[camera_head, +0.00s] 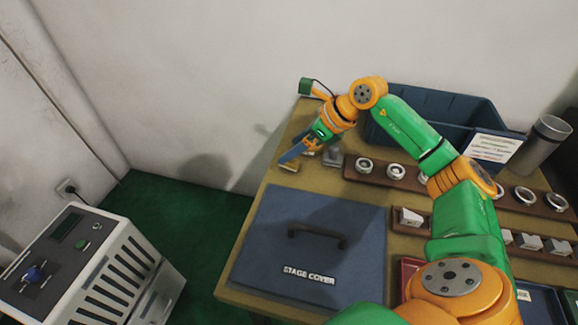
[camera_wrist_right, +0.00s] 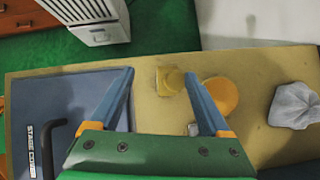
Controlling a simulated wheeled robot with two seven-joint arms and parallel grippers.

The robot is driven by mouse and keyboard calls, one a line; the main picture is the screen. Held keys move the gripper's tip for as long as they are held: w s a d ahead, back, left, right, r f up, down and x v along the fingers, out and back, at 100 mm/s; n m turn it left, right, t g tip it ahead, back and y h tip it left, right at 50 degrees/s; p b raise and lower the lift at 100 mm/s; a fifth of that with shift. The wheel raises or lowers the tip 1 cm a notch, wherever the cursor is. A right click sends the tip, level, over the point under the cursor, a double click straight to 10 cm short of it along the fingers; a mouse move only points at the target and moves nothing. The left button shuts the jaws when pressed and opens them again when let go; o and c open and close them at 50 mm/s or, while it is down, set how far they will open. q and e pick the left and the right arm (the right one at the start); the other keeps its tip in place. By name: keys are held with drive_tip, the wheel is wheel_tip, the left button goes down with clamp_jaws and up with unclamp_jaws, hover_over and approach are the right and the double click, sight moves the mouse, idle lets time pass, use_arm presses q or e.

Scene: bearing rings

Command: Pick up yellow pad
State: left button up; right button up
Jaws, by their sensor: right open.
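A small, squarish yellow pad (camera_wrist_right: 170,80) lies on the table top near its far edge in the right wrist view. It also shows in the head view (camera_head: 289,166), just below the fingertips of my right gripper (camera_head: 292,154). My right gripper, also in the wrist view (camera_wrist_right: 159,73), is open with two blue fingers spread apart. The pad appears between the fingertips, slightly nearer the right finger. Nothing is held. I cannot tell the exact height of the fingers above the pad. My left gripper is not in view.
An orange disc (camera_wrist_right: 222,94) lies beside the right finger. A grey lump (camera_wrist_right: 294,106) is further right. The blue stage cover (camera_head: 275,245) with a dark handle lies at front left. A ring rack (camera_head: 379,171) and a blue bin (camera_head: 420,105) stand to the right.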

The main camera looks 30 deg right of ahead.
drive_tip(key=shift+s+d+f+g+h, duration=0.15)
drive_tip(key=shift+s+d+g+h, duration=0.25)
drive_tip(key=shift+s+d, duration=0.45)
drive_tip(key=shift+s+d+r, duration=0.1)
drive_tip(key=shift+d+r, duration=0.05)
drive_tip(key=shift+r, duration=0.05)
drive_tip(key=x, duration=0.7)
drive_tip(key=shift+w+a+p, duration=0.25)
drive_tip(key=shift+w+p, duration=0.1)
drive_tip(key=shift+p, duration=0.05)
clamp_jaws()
